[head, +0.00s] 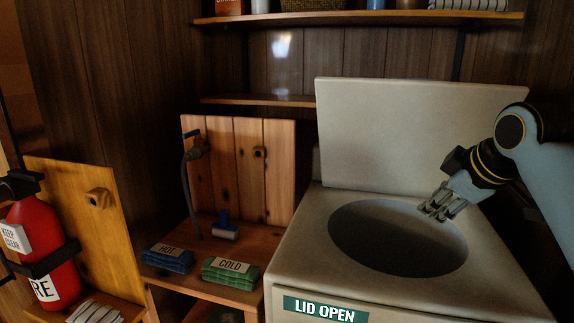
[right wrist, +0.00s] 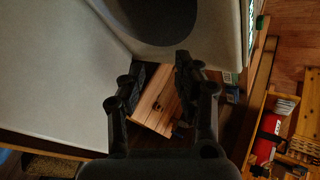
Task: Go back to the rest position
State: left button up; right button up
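My right gripper (head: 438,207) comes in from the right in the head view, above the right rim of the round opening in a pale box-shaped unit (head: 310,235). In the right wrist view, the two dark fingers of this gripper (right wrist: 159,82) stand apart with nothing between them; a wooden panel (right wrist: 165,98) shows beyond the gap. The raised pale lid (head: 410,130) stands upright behind the opening. My left gripper and arm are not in view.
A green cloth stack (head: 232,272) and a blue one (head: 168,258) lie on a wooden shelf at the unit's left. A red fire extinguisher (head: 42,235) stands far left. Wall shelves (head: 360,18) run above. The unit's front top is clear.

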jog(key=s+f+m+g+h, duration=0.1)
jog(key=s+f+m, duration=0.25)
jog(key=s, duration=0.85)
jog(key=s+f+m+g, duration=0.25)
jog(key=s+f, duration=0.25)
jog(key=s, duration=0.6)
jog(key=s+f+m+g+h, duration=0.1)
jog(key=s+f+m, duration=0.25)
jog(key=s, duration=0.85)
notch_tip(320, 180, down, 35)
jog(key=s+d+g+b, duration=0.1)
jog(key=s+d+b, duration=0.1)
jog(key=b, duration=0.8)
jog(key=s+f+g+b, duration=0.1)
jog(key=s+f+b, duration=0.3)
jog(key=s+f, duration=0.5)
jog(key=s+d+f+b, duration=0.1)
jog(key=s+f+b, duration=0.3)
jog(key=s+f, duration=0.5)
notch_tip(320, 180, down, 8)
jog(key=shift+s+r+m+g, duration=0.25)
jog(key=shift+s+m+g, duration=0.1)
jog(key=shift+s, duration=0.05)
